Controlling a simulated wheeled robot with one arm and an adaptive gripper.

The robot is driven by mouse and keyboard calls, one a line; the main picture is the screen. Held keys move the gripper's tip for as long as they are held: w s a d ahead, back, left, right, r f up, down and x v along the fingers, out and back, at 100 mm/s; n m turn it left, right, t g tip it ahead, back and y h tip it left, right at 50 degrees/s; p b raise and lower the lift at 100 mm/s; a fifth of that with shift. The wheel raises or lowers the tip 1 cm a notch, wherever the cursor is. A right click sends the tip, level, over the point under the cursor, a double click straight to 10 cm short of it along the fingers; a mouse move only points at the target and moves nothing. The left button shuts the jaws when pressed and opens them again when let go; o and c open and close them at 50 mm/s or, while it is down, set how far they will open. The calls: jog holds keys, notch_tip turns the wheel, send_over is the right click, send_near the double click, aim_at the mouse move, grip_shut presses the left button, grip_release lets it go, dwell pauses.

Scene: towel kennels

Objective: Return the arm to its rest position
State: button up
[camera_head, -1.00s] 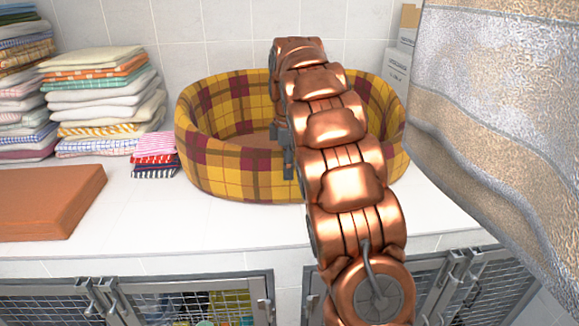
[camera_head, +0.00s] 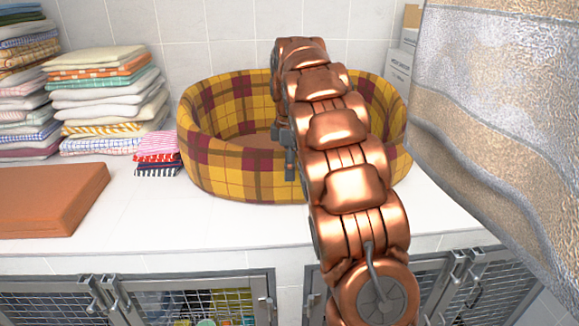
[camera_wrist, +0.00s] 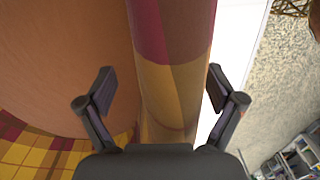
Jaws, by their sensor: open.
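My copper arm stretches from the bottom right of the head view up to a yellow and maroon plaid pet bed (camera_head: 240,172). My gripper (camera_head: 283,148) is mostly hidden by the arm there, and it hangs at the bed's front side. In the wrist view my gripper (camera_wrist: 160,92) is open with its two dark fingers apart. The plaid bed's rim (camera_wrist: 172,45) shows between the fingers. The bed's brown inner cushion (camera_wrist: 65,60) is on the left. I cannot tell whether the fingers touch the rim.
Folded towel stacks (camera_head: 105,98) stand at the left, with a small pink and dark stack (camera_head: 158,152) beside the bed. An orange-brown pad (camera_head: 45,200) lies on the white counter (camera_head: 200,225). Wire kennel doors (camera_head: 200,300) are below. A large hanging towel (camera_head: 500,110) fills the right.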

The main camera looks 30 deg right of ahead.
jog(key=a+r+t, duration=0.1)
jog(key=a+r, duration=0.1)
jog(key=a, duration=0.1)
jog(key=w+a+r+t+y, duration=0.1)
jog(key=a+r, duration=0.2)
jog(key=a+r+n, duration=0.1)
jog(key=a+r, duration=0.2)
jog(key=shift+w+r+t+p, duration=0.15)
jog(key=shift+w+t+p, duration=0.15)
jog(key=shift+t+p, duration=0.1)
jog(key=s+a+f+m+g, duration=0.1)
jog(key=s+a+f+m, duration=0.2)
jog(key=s, duration=1)
jog(key=s+a+f+m+g, duration=0.2)
jog(key=s+a+f+m, duration=0.2)
jog(key=s, duration=1)
jog(key=s+a+f+m+g+h, duration=0.1)
jog(key=s+a+f+m, duration=0.2)
jog(key=s+f, duration=0.6)
jog(key=s+m, duration=0.2)
jog(key=s, duration=0.2)
jog(key=shift+s+a+m+b, duration=0.2)
jog(key=shift+a+m+b, duration=0.05)
jog(key=shift+m+b, duration=0.15)
